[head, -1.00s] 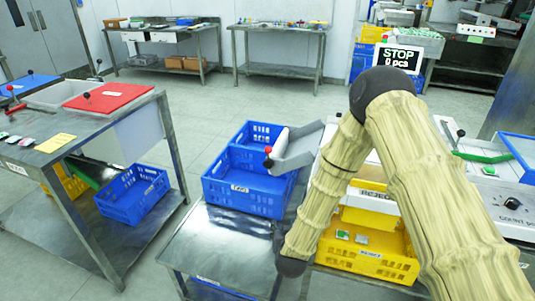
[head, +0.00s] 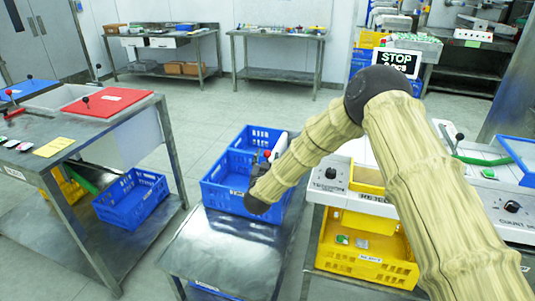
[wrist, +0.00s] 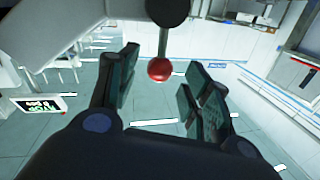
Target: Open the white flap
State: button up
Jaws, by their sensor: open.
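A red ball knob (wrist: 159,69) on a thin metal rod hangs from a dark round hub (wrist: 168,10) in the wrist view. My gripper (wrist: 160,85) is open and empty, with its fingers on either side of the knob; I cannot tell if the knob is fully between them. A pale panel (wrist: 75,25), perhaps the white flap, shows at the upper left beside the hub. In the head view my arm hides most of my gripper and of the chute; a small red spot (head: 267,154) shows by the blue crate.
A blue crate (head: 225,192) stands on the metal table, left of my arm. A white machine (head: 328,176) with a yellow crate (head: 365,268) below is at the right. A left bench carries a red lid (head: 105,101). The floor between is clear.

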jog(key=shift+w+d, duration=0.15)
jog(key=shift+w, duration=0.75)
jog(key=shift+w+d, duration=0.1)
jog(key=shift+w, duration=0.75)
grip_shut()
